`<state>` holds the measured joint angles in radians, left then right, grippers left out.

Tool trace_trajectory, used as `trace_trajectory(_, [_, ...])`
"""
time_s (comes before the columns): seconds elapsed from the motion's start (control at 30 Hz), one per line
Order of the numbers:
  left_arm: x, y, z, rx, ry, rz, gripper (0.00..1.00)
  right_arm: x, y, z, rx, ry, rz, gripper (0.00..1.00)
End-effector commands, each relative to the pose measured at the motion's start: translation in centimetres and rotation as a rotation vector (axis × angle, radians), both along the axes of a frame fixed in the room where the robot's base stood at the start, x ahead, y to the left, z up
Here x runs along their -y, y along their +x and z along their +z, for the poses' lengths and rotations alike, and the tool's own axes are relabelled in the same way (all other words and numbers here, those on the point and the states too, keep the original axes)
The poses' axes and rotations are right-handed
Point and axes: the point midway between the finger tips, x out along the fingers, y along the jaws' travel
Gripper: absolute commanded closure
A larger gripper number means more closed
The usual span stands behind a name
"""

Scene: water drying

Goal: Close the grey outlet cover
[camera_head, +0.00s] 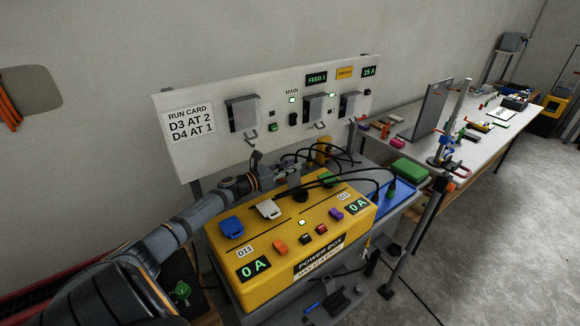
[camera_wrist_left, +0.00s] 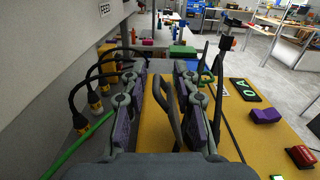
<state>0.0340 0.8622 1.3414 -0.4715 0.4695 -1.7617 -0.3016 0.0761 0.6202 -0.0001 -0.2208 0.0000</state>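The yellow power box (camera_head: 287,262) stands in front of the wall panel. A light grey outlet cover (camera_head: 268,208) is on its top, between the blue cover and a dark upright piece (camera_head: 297,184); I cannot tell how far it is open. My left gripper (camera_head: 287,171) is above the back edge of the box, behind these pieces. In the left wrist view its two fingers (camera_wrist_left: 158,92) are apart. A thin dark grey piece (camera_wrist_left: 166,108) stands between them, and I cannot tell whether it touches either finger. My right gripper is not in view.
A blue cover (camera_head: 231,227), a green cover (camera_head: 329,179) and a purple piece (camera_head: 336,214) are also on the box. Black cables (camera_head: 330,153) loop behind it. The white panel (camera_head: 205,157) stands close behind. A long workbench (camera_head: 455,134) is at the right.

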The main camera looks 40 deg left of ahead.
Motion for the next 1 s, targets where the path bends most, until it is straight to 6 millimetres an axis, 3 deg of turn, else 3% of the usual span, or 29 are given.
trace_trajectory(0.03, [0.0,0.0,0.0,0.000,0.000,0.000,0.78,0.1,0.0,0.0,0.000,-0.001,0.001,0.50])
trace_trajectory(0.2, [0.0,0.0,0.0,0.000,0.000,0.000,1.00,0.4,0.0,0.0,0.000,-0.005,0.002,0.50])
trace_trajectory(0.73, [0.1,-0.1,-0.1,0.003,0.018,0.001,1.00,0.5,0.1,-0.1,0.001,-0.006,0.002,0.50])
trace_trajectory(1.0, [1.1,-0.4,0.0,0.038,0.147,0.001,1.00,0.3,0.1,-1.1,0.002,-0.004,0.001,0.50])
